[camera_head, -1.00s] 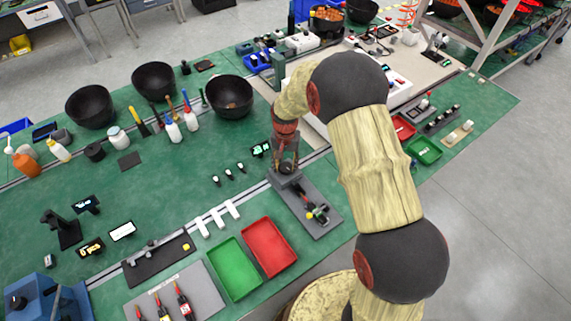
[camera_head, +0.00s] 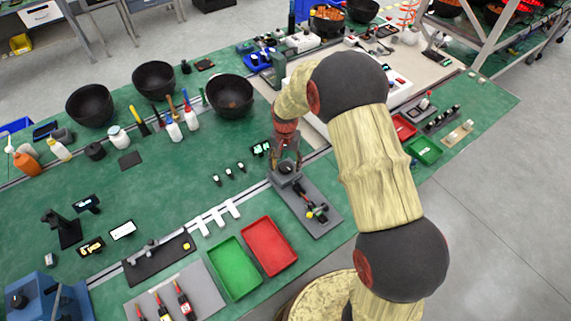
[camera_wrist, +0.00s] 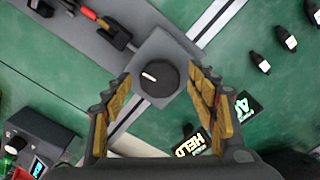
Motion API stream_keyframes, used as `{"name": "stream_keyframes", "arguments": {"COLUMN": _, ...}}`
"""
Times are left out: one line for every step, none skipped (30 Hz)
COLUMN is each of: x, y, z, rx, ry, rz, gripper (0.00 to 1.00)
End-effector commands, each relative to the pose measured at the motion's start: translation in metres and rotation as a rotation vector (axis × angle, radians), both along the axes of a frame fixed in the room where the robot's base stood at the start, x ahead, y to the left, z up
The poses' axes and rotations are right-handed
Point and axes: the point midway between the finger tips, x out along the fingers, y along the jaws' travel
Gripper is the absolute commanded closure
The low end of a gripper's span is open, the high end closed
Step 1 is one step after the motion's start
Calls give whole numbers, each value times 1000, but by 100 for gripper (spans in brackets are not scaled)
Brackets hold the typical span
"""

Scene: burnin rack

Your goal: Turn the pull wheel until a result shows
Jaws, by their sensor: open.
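The pull wheel is a round dark knob with a white mark, on a grey block at the end of a grey fixture plate. The knob (camera_wrist: 158,78) shows in the wrist view, ahead of my gripper (camera_wrist: 163,98) and between its two spread fingers. My gripper is open and the fingers stand apart from the knob. In the head view the knob (camera_head: 285,168) sits just below my gripper (camera_head: 284,158).
A grey box with a knob and display (camera_wrist: 38,140) is at lower left in the wrist view.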

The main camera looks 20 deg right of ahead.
Motion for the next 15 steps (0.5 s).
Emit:
{"name": "stream_keyframes", "arguments": {"x": 0, "y": 0, "z": 0, "rx": 0, "ry": 0, "rz": 0, "gripper": 42}}
{"name": "stream_keyframes", "arguments": {"x": 0, "y": 0, "z": 0, "rx": 0, "ry": 0, "rz": 0, "gripper": 42}}
{"name": "stream_keyframes", "arguments": {"x": 0, "y": 0, "z": 0, "rx": 0, "ry": 0, "rz": 0, "gripper": 42}}
{"name": "stream_keyframes", "arguments": {"x": 0, "y": 0, "z": 0, "rx": 1, "ry": 1, "rz": 0, "gripper": 42}}
{"name": "stream_keyframes", "arguments": {"x": 0, "y": 0, "z": 0, "rx": 1, "ry": 1, "rz": 0, "gripper": 42}}
{"name": "stream_keyframes", "arguments": {"x": 0, "y": 0, "z": 0, "rx": 1, "ry": 1, "rz": 0, "gripper": 42}}
{"name": "stream_keyframes", "arguments": {"x": 0, "y": 0, "z": 0, "rx": 0, "ry": 0, "rz": 0, "gripper": 42}}
{"name": "stream_keyframes", "arguments": {"x": 0, "y": 0, "z": 1, "rx": 0, "ry": 0, "rz": 0, "gripper": 42}}
{"name": "stream_keyframes", "arguments": {"x": 0, "y": 0, "z": 3, "rx": 0, "ry": 0, "rz": 0, "gripper": 42}}
{"name": "stream_keyframes", "arguments": {"x": 0, "y": 0, "z": 5, "rx": -1, "ry": -1, "rz": 0, "gripper": 42}}
{"name": "stream_keyframes", "arguments": {"x": 0, "y": 0, "z": 8, "rx": 0, "ry": -1, "rz": 0, "gripper": 42}}
{"name": "stream_keyframes", "arguments": {"x": 0, "y": 0, "z": 13, "rx": -1, "ry": -1, "rz": 0, "gripper": 42}}
{"name": "stream_keyframes", "arguments": {"x": 0, "y": 0, "z": 17, "rx": -1, "ry": -1, "rz": 0, "gripper": 42}}
{"name": "stream_keyframes", "arguments": {"x": 0, "y": 0, "z": 22, "rx": 0, "ry": -1, "rz": 0, "gripper": 42}}
{"name": "stream_keyframes", "arguments": {"x": 1, "y": 0, "z": 30, "rx": 0, "ry": -2, "rz": 0, "gripper": 42}}
